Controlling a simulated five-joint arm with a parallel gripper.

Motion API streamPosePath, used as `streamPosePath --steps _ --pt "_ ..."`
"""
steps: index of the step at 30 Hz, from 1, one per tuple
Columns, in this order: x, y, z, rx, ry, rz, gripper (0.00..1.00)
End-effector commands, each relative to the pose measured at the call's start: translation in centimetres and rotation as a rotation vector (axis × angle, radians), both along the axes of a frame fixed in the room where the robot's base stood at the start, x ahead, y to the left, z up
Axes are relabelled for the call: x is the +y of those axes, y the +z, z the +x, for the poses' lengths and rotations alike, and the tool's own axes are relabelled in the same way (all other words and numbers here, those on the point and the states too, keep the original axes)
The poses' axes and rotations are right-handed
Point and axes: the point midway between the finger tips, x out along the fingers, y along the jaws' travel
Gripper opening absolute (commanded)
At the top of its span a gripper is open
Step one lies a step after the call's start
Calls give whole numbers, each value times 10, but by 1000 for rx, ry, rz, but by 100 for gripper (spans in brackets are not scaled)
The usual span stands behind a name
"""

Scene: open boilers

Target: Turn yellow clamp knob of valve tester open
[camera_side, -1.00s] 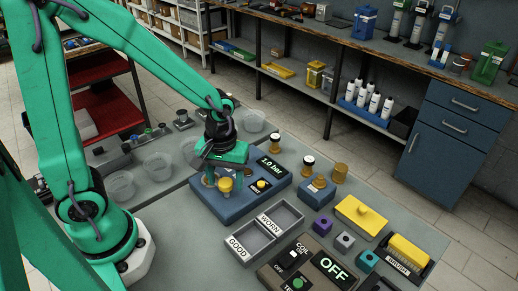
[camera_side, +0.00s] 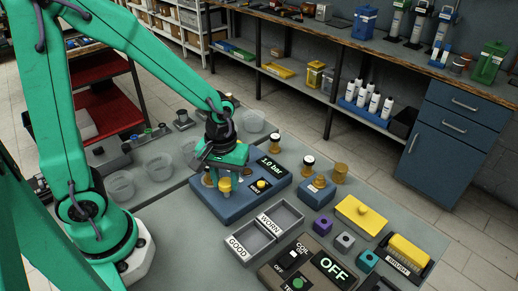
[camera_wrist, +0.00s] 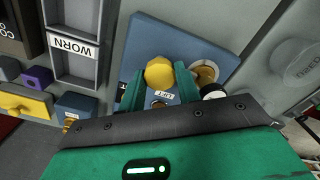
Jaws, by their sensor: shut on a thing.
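The valve tester (camera_side: 232,208) is a blue box on the grey bench, with a display reading 1.0 bar. Its yellow clamp knob (camera_side: 224,186) stands upright on the box's left part. My gripper (camera_side: 223,178) is directly above and around the knob, pointing down. In the wrist view the faceted yellow knob (camera_wrist: 159,72) sits between the two green fingers of my gripper (camera_wrist: 160,84), which are closed on it. Brass-coloured round parts sit beside the knob on the tester (camera_wrist: 224,42), partly hidden by my fingers. A smaller yellow button (camera_side: 262,184) is right of the knob.
Grey trays labelled GOOD and WORN (camera_side: 268,231) lie in front of the tester. A small blue block (camera_side: 316,194) with brass parts stands to its right. Clear cups (camera_side: 157,167) stand behind left. A coil tester (camera_side: 302,264) reading OFF is at the front.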

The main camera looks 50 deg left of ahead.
Motion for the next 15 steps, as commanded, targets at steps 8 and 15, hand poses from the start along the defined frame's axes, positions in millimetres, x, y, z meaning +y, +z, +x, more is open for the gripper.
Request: streamPosePath --steps 8,15 --pt "0 0 0 0 -138 0 10" --pt "0 1 0 0 -337 0 10"
